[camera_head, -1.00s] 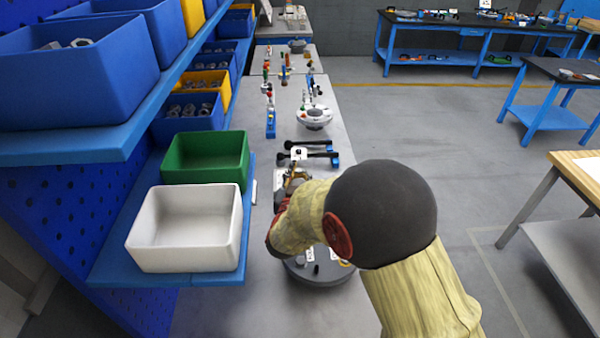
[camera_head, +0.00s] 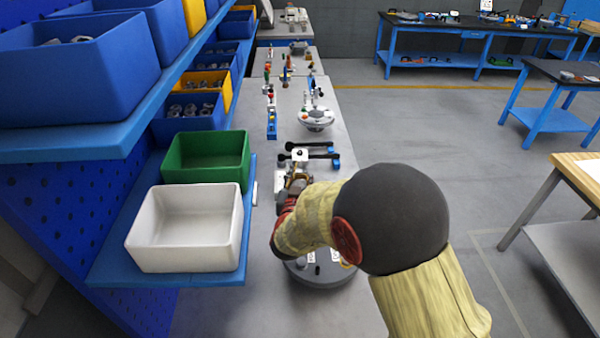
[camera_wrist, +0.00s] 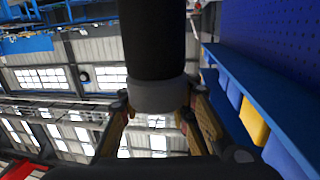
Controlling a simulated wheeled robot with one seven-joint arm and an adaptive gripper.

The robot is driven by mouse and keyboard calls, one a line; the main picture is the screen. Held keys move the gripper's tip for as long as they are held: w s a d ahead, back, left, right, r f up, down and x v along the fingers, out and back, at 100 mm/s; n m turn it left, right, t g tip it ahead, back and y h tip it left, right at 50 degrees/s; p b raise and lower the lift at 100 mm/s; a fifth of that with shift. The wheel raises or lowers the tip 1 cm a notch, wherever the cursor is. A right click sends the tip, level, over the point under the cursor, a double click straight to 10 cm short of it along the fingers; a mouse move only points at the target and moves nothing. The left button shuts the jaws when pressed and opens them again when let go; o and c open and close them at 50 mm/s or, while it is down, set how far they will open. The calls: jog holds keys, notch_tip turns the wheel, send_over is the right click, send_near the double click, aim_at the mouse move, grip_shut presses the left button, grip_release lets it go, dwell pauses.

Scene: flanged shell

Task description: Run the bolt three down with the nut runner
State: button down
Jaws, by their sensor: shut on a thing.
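My gripper (camera_wrist: 156,106) is shut on a thick black cylinder with a grey collar, which I take to be the nut runner (camera_wrist: 153,42). In the head view my gripper (camera_head: 297,178) is small and partly hidden by my arm, over the bench just beyond a round grey part. That part, which looks like the flanged shell (camera_head: 322,276), sits on the near bench, partly covered by my arm. White tags and small dark pieces show on its top. Bolt three cannot be made out. The tool's working end is not clearly seen.
A white bin (camera_head: 190,228) and a green bin (camera_head: 207,155) stand on the blue shelf left of the bench. Black-handled tools (camera_head: 312,152) lie beyond my gripper. A white round fixture (camera_head: 316,118) stands farther back.

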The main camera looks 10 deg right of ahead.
jog(key=shift+f, duration=0.35)
dwell(0.9)
